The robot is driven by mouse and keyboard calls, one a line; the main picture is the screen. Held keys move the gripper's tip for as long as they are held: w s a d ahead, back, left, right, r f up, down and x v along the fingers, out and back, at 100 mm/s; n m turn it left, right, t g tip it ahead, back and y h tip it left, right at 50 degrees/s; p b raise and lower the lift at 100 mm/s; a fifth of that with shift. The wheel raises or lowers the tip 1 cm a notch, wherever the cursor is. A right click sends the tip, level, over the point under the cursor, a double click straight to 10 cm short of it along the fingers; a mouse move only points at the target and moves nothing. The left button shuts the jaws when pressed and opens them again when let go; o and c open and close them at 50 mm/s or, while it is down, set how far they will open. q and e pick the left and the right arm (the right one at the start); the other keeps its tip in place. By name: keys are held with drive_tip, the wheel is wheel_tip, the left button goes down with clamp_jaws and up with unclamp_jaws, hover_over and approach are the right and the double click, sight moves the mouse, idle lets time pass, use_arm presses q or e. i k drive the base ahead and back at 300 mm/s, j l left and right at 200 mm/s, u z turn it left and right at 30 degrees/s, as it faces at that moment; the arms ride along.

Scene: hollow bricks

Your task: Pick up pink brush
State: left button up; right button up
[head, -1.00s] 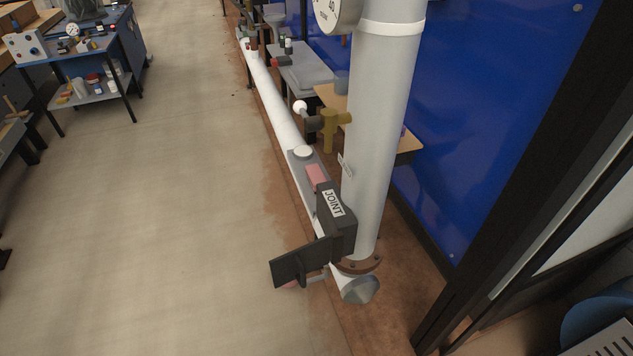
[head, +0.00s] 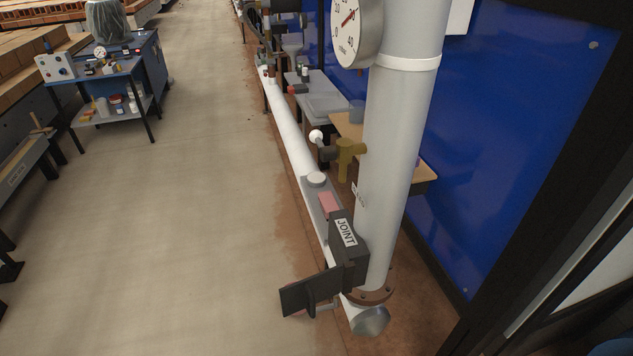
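A small pink block-like thing (head: 329,203) lies on a narrow grey ledge along the white pipe, just behind a dark box marked JOINT. I cannot tell whether it is a brush. A small pinkish bit (head: 298,314) also shows under the dark plate in front of that box, mostly hidden. No gripper of mine is in view.
The dark JOINT box (head: 347,252) and its plate (head: 311,291) jut toward the floor. A thick upright pipe (head: 399,160) with a gauge (head: 355,30) stands right of it. A blue cart (head: 110,80) stands at the far left. The floor (head: 190,210) between is clear.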

sight(327, 203)
drive_tip(key=i+j+z, duration=0.1)
drive_tip(key=z, duration=0.65)
drive_tip(key=i+j+z, duration=0.1)
drive_tip(key=j+z, duration=0.4)
drive_tip(key=j, duration=0.15)
drive_tip(key=j+z, duration=0.45)
drive_tip(key=j, duration=0.2)
